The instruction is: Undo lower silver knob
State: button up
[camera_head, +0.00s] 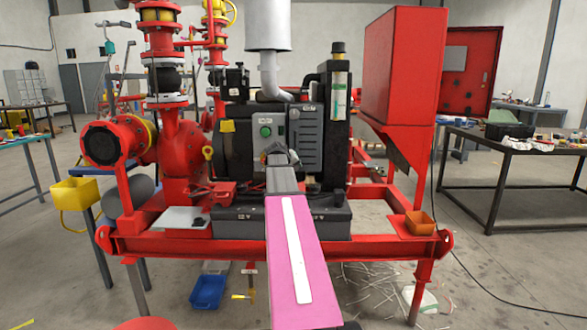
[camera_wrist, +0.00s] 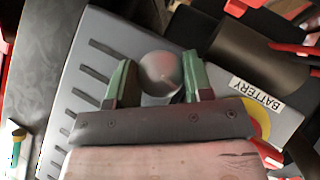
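A round silver knob (camera_wrist: 160,70) stands out from a grey slotted panel (camera_wrist: 90,70) in the wrist view. My gripper (camera_wrist: 157,78) has its two green fingers on either side of the knob. A gap shows between the left finger and the knob; the right finger is very close to it, and I cannot tell whether they touch. In the head view my gripper (camera_head: 275,155) is up against the front of the grey control box (camera_head: 305,135). There the lower knob is hidden behind my gripper and arm.
A BATTERY label (camera_wrist: 256,94) and a red and yellow switch (camera_wrist: 258,125) are right of my gripper. A green button (camera_head: 265,131) is above it in the head view. A black 12 V battery box (camera_head: 235,219) sits below, on the red frame (camera_head: 180,243).

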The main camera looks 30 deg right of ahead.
jog(key=shift+y, duration=0.3)
jog(key=shift+s+d+m+t+y, duration=0.1)
jog(key=shift+d+m+t+y, duration=0.05)
jog(key=shift+m+t+y, duration=1.6)
jog(key=shift+s+d+m+t+y, duration=0.1)
jog(key=shift+m+t+y, duration=1)
jog(key=shift+y, duration=1.25)
jog(key=o, duration=0.9)
jog(key=shift+o, duration=0.2)
jog(key=v, duration=1)
jog(key=shift+s+r, duration=0.25)
jog(key=shift+s, duration=0.1)
